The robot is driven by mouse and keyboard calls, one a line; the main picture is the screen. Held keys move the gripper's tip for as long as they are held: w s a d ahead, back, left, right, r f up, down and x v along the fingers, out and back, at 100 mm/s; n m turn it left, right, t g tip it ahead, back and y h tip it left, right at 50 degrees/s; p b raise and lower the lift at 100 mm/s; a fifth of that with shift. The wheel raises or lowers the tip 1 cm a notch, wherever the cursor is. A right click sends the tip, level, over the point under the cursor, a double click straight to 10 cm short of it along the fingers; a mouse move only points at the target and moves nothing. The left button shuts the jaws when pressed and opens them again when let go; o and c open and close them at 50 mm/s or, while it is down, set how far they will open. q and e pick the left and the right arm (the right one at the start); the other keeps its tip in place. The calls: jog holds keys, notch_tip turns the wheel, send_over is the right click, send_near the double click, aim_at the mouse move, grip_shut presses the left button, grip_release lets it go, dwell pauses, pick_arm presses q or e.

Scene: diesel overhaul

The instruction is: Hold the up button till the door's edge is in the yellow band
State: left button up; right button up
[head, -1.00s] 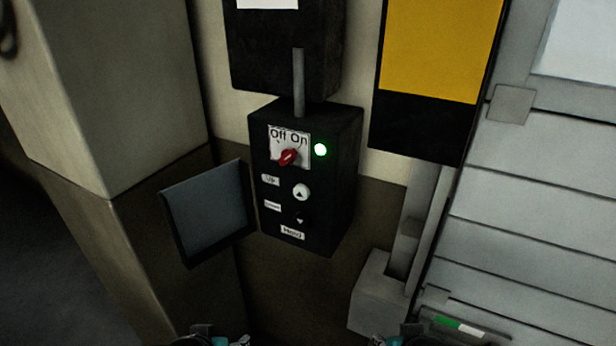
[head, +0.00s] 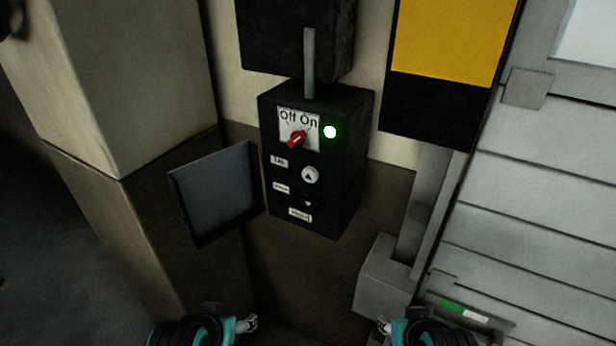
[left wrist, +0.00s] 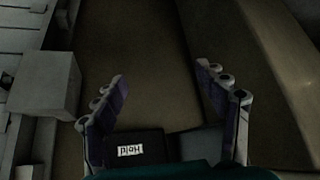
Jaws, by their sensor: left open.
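The black control box (head: 318,165) hangs on the wall, with a red switch (head: 297,138) under "Off On" and a lit green lamp (head: 330,132). The up button (head: 310,175) is a round white button with a dark arrow; a dark down button (head: 308,203) sits below it. A yellow band (head: 445,40) above black is on a board beside the grey slatted door (head: 540,220); I cannot make out the door's edge against the band. My left gripper (head: 248,323) is low, apart from the box, open and empty (left wrist: 162,85). My right gripper (head: 383,326) is low; its jaw state is unclear.
A dark open flap (head: 215,192) sticks out left of the box. A pale pillar (head: 110,85) stands at the left. A grey block (head: 385,278) and a green-and-white marker (head: 464,311) are at the door's foot. The box's label (left wrist: 130,150) shows inverted in the left wrist view.

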pick_arm(q)
grip_shut()
dwell(1.3)
